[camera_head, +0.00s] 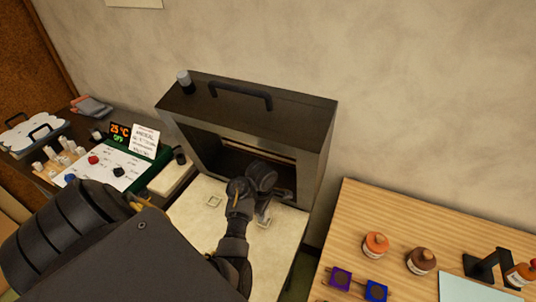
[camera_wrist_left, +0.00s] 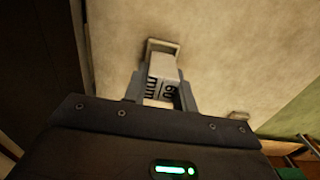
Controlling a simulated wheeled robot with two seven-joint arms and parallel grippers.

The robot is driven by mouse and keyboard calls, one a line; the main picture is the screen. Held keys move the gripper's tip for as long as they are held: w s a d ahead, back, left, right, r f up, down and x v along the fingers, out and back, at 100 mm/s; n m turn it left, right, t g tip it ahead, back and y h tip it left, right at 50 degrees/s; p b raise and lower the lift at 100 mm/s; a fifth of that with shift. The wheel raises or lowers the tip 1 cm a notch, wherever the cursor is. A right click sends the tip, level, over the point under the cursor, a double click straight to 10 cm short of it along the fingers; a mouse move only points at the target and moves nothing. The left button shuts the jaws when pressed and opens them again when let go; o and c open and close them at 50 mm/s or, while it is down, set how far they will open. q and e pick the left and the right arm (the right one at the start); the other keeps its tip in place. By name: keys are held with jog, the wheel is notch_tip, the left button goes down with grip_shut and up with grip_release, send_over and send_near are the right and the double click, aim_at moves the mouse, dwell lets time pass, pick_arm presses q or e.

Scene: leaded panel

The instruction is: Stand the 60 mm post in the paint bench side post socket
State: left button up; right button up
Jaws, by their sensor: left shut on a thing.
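My left gripper (camera_wrist_left: 162,92) is shut on a pale post with "60 mm" printed on its side (camera_wrist_left: 162,72). In the left wrist view, a square raised socket (camera_wrist_left: 176,45) surrounds or lies just behind the post's far end; I cannot tell whether the end is inside it. In the head view, my left gripper (camera_head: 263,215) is low over the pale bench top (camera_head: 190,222), in front of the dark oven. My wrist hides most of the post there. Another square socket (camera_head: 214,202) on the bench is empty. My right gripper is out of view.
The dark oven (camera_head: 320,125) stands open behind the bench. A wooden table (camera_head: 375,205) with bottles and coloured blocks is at right.

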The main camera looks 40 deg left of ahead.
pick_arm(q)
jog(key=shift+a+f, duration=0.15)
jog(key=shift+f, duration=0.55)
jog(key=shift+w+f, duration=0.1)
jog(key=shift+f, duration=0.15)
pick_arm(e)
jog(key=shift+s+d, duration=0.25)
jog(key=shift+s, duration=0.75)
pick_arm(q)
jog(key=shift+f, duration=0.15)
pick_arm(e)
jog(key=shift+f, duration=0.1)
pick_arm(q)
jog(key=o, duration=0.6)
jog(key=shift+f, duration=0.1)
jog(key=o, duration=0.4)
jog(key=shift+o, duration=0.2)
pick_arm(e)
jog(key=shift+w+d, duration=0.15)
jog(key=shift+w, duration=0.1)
